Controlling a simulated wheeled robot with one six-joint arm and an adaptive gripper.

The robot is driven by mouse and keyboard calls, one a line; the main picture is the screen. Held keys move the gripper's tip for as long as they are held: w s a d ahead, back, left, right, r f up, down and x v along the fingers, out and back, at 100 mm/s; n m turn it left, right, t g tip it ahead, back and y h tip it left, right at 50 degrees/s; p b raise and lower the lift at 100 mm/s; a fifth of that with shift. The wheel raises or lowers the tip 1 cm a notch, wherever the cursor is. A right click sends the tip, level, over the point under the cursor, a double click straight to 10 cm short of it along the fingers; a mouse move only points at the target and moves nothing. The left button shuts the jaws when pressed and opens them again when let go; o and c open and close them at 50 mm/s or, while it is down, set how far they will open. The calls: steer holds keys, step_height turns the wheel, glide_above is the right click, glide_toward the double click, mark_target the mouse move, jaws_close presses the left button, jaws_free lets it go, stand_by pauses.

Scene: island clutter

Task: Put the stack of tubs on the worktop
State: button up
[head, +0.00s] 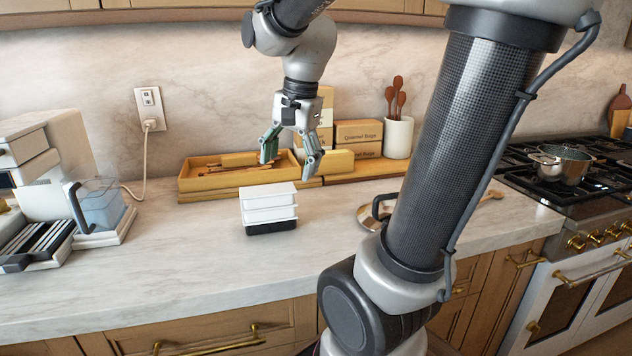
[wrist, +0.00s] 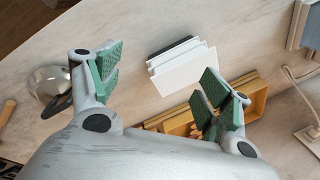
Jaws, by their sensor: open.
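The stack of tubs (head: 268,208) stands upright on the pale marble worktop (head: 180,262), with white tubs above a dark bottom layer. It also shows in the wrist view (wrist: 184,66), ahead of my fingers. My gripper (head: 290,150) is open and empty, above and behind the stack in the head view, near the wooden tray. In the wrist view my gripper (wrist: 160,88) has its green-padded fingers spread wide, apart from the stack.
A wooden tray (head: 186,184) with utensils lies behind the stack. Boxes (head: 358,134) and a white utensil crock (head: 398,138) stand at the back. Worktop left of the stack is clear.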

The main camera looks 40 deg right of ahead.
steer(key=s+f+n+t, duration=0.1)
steer(key=s+n+t, duration=0.1)
steer(key=s+n, duration=0.8)
steer(key=n, duration=0.2)
steer(key=shift+s+f+n+h, duration=0.2)
steer(key=shift+s+n+h, duration=0.05)
steer(key=shift+n+h, duration=0.15)
steer(key=shift+d, duration=0.1)
